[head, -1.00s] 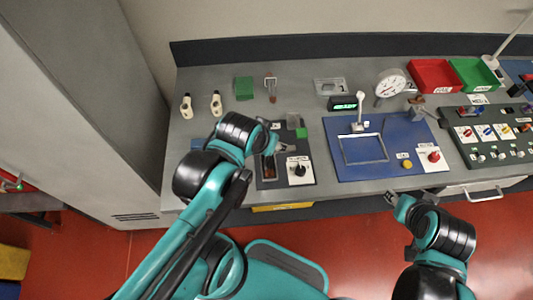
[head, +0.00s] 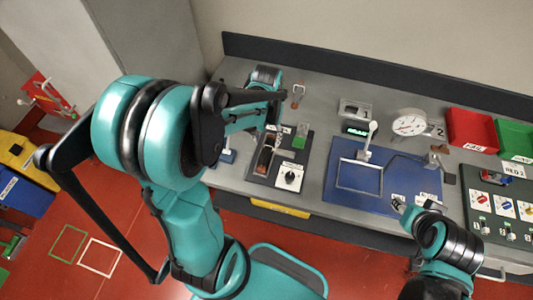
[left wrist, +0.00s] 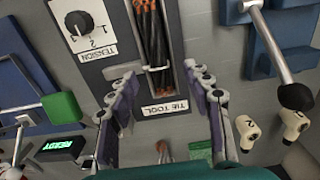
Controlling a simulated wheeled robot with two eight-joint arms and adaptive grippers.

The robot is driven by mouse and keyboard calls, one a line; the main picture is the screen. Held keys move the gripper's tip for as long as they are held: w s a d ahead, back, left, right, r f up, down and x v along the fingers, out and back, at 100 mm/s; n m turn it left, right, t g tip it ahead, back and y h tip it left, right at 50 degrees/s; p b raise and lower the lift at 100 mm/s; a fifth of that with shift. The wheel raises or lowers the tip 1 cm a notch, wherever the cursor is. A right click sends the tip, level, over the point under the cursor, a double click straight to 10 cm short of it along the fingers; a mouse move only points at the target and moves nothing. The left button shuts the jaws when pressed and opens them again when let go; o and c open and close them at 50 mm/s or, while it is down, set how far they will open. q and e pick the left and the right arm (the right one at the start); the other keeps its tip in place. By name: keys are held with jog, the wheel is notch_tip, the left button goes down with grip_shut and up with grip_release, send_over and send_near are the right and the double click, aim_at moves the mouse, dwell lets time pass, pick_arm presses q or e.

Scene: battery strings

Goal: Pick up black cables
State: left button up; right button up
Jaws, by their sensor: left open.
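The black cables (left wrist: 152,40) lie bundled side by side in a dark slot in the left wrist view, with orange ends and a pale tie across them. In the head view the bundle (head: 265,158) shows in the dark tray on the bench. My left gripper (left wrist: 160,74) is open, its two fingers on either side of the slot's near end and the TIE TOOL label. Nothing is between the fingers. In the head view the left arm covers much of that gripper. My right gripper (head: 398,204) is near the bench's front edge; its jaws are too small to read.
A tension knob (left wrist: 76,22) and a green-topped lever (left wrist: 62,106) stand beside the slot. Two white bottle-like pieces (left wrist: 247,130) are at the right. A blue mat (head: 345,198) with a white frame lies right of the tray.

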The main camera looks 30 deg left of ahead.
aim_at(268, 149)
pick_arm(q)
jog(key=f, duration=0.1)
jog(key=f+b, duration=0.1)
jog(key=f, duration=0.2)
jog(key=shift+s+d+f, duration=0.1)
jog(key=shift+s+d, duration=0.05)
jog(key=shift+d, duration=0.1)
jog(key=shift+f+b, duration=0.4)
jog(key=shift+f, duration=0.05)
jog(key=shift+r, duration=0.1)
grip_shut()
